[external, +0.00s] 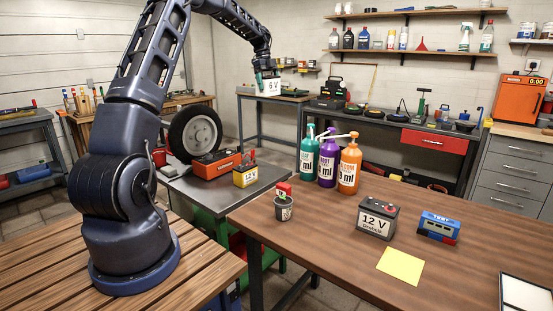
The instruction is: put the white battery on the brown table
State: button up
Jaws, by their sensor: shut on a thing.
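The white battery (271,88), marked 6 V, is in the external view at the upper middle. My gripper (267,77) is shut on it from above and holds it up in the air. In the picture it appears in front of a far workbench, well above and behind the brown table. The brown table (330,238) fills the lower right, with its wooden top partly bare. The fingertips are small, so the exact grip is hard to see.
A grey table (205,195) holds a yellow battery (246,176). The brown table's front left is clear.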

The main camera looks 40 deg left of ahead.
jog(key=w+d+m+g, duration=0.1)
jog(key=w+d+m, duration=0.1)
jog(key=d, duration=1.1)
jog(key=w+d+m, duration=0.1)
jog(key=d+m, duration=0.1)
jog(key=d, duration=1.1)
jog(key=s+d+m+g, duration=0.1)
jog(key=s+d+m, duration=0.1)
jog(key=d, duration=1)
jog(key=s+d+m, duration=0.3)
jog(key=d, duration=0.9)
jog(key=m+g+y, duration=0.1)
jog(key=m+y, duration=0.2)
jog(key=m, duration=0.6)
send_over(473, 291)
notch_tip(473, 291, down, 31)
jog(key=shift+f, duration=0.1)
jog(key=o, duration=1.4)
jog(key=shift+f, duration=0.1)
